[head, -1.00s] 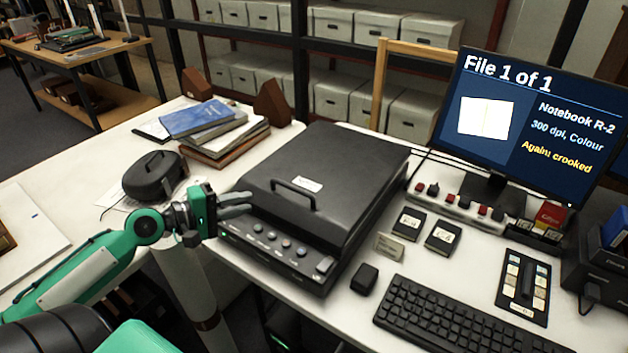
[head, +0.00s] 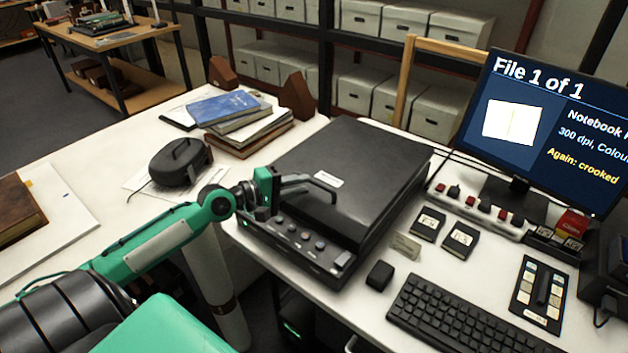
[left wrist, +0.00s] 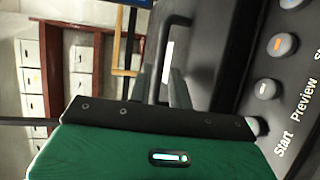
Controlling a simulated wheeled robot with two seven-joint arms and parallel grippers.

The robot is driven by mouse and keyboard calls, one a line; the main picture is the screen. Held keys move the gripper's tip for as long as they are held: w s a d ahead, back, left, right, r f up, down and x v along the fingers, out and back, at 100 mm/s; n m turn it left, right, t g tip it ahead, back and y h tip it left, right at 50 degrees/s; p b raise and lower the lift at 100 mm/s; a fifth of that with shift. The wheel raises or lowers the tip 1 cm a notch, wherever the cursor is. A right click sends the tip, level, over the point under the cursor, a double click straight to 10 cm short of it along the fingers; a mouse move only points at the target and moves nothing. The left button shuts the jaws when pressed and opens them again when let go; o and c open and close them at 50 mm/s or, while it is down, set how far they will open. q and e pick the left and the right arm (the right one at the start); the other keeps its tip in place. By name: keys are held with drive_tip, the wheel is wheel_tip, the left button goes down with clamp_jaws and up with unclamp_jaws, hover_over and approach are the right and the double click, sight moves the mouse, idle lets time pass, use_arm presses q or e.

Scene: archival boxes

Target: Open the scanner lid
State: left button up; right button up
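The black flatbed scanner's lid (head: 365,165) is down, flat on its base. A dark bar handle (head: 328,190) stands at its front left; the handle also shows in the left wrist view (left wrist: 160,55). My left gripper (head: 300,184) reaches in from the left over the scanner's front edge. Its grey fingers are apart, with their tips at the near end of the handle. The left wrist view shows the grey fingertips (left wrist: 176,92) close beside the bar; contact cannot be told. The gripper's green body hides part of the fingers. My right gripper is out of view.
The scanner's button panel (head: 300,240) lies just below my left gripper. A black case (head: 180,162) and stacked books (head: 235,120) sit to the left. A monitor (head: 530,130), small black boxes (head: 460,240) and a keyboard (head: 465,320) are on the right.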

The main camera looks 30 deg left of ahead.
sight(312, 183)
use_arm(q)
drive_tip(key=x, duration=0.2)
drive_tip(key=shift+w+d, duration=0.2)
drive_tip(key=shift+w, duration=0.2)
drive_tip(key=shift+x, duration=0.8)
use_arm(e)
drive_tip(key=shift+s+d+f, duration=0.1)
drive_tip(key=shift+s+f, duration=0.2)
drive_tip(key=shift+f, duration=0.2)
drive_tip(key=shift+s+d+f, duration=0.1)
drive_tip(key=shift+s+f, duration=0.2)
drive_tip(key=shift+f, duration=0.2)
use_arm(q)
clamp_jaws()
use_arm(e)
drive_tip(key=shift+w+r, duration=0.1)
